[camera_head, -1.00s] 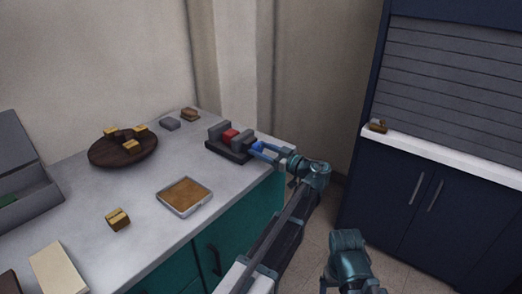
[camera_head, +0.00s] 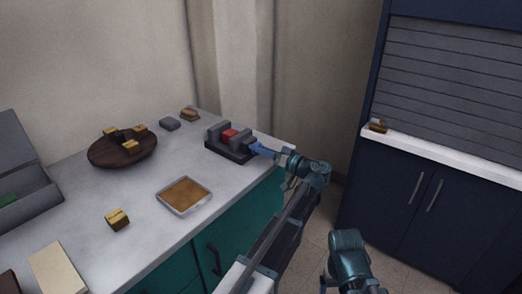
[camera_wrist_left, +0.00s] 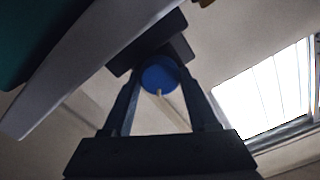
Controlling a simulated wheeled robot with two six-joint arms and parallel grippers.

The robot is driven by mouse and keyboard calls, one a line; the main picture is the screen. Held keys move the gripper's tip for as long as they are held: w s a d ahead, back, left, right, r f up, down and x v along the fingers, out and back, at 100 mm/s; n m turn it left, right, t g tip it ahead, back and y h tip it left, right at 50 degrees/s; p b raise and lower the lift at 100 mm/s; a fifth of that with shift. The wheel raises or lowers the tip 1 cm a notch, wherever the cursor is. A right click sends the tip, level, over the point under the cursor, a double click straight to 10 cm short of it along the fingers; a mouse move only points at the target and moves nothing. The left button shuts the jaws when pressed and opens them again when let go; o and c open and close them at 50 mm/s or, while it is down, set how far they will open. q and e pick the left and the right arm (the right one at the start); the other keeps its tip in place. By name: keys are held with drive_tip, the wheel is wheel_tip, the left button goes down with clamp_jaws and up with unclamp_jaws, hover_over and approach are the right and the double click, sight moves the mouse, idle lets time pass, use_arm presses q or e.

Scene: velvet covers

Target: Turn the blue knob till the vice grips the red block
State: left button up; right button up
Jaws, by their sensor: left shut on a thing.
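The dark grey vice (camera_head: 227,153) stands near the right end of the counter. The red block (camera_head: 230,134) sits between its jaws; whether both jaws touch it is too small to tell. The blue knob (camera_head: 254,147) is at the vice's right side. My left gripper (camera_head: 261,149) reaches it from the right and is shut on it. In the left wrist view the round blue knob (camera_wrist_left: 160,76) sits between the two dark fingertips, with a pale rod or strip below it. Of my right arm only a teal part shows at the bottom; its fingers cannot be seen.
The counter (camera_head: 150,240) also holds a round dark dish (camera_head: 105,157) with yellowish blocks, a square tray (camera_head: 183,196), a yellowish block (camera_head: 117,220) and a grey block (camera_head: 170,124). A wall corner stands behind the vice. A navy cabinet (camera_head: 400,200) is at the right.

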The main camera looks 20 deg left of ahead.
use_arm(q)
drive_tip(key=m, duration=0.4)
drive_tip(key=shift+m, duration=0.3)
drive_tip(key=shift+f+m, duration=0.15)
drive_tip(key=shift+m, duration=2.05)
drive_tip(key=o, duration=1.4)
drive_tip(key=shift+c, duration=0.2)
drive_tip(key=shift+d, duration=0.1)
